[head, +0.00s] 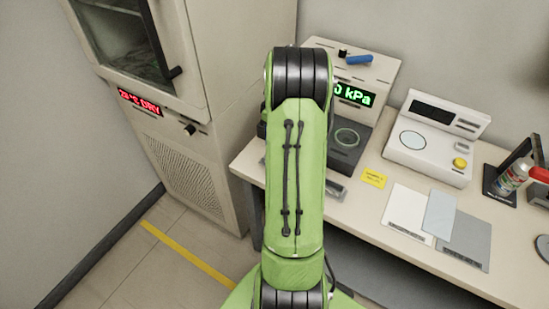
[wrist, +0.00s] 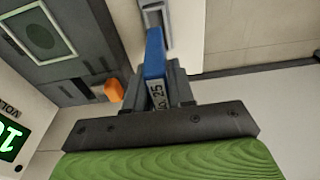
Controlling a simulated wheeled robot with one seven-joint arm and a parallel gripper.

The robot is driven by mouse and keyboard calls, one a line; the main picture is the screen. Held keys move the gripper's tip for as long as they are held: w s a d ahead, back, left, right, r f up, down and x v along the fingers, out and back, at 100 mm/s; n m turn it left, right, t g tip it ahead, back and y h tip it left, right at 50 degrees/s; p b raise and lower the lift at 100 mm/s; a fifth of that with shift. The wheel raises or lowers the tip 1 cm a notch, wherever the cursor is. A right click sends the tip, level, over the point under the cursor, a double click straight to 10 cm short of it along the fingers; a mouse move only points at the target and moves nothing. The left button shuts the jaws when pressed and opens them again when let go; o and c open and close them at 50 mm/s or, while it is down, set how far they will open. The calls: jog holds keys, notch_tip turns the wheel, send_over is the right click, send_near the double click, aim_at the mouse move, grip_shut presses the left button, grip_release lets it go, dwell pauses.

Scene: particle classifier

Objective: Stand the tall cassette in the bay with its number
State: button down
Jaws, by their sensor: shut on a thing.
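In the wrist view my gripper (wrist: 157,82) is shut on a narrow blue cassette (wrist: 155,55) with a pale label reading "No. 25". The cassette lies between the two dark fingers and points away from the palm. A pale grey slotted piece (wrist: 155,12) shows just past its far end; I cannot tell whether they touch or whether it is part of the cassette. In the head view my green arm hides the gripper and the cassette. I cannot make out any numbered bay.
The bench (head: 395,251) holds an instrument with a green kPa display (head: 353,95), a white device (head: 432,140), a yellow note (head: 374,178), flat sheets (head: 407,213) and a spray can (head: 511,179). A tall cabinet (head: 190,130) stands left of the bench. An orange knob (wrist: 114,90) is left of the fingers.

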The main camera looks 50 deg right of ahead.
notch_tip(320, 180, down, 8)
jog(key=shift+w+r+b, duration=0.1)
jog(key=shift+r+b, duration=0.15)
jog(key=shift+b, duration=0.45)
jog(key=shift+r, duration=0.1)
jog(key=c, duration=1)
grip_release()
jog(key=shift+f, duration=0.2)
jog(key=shift+o, duration=0.2)
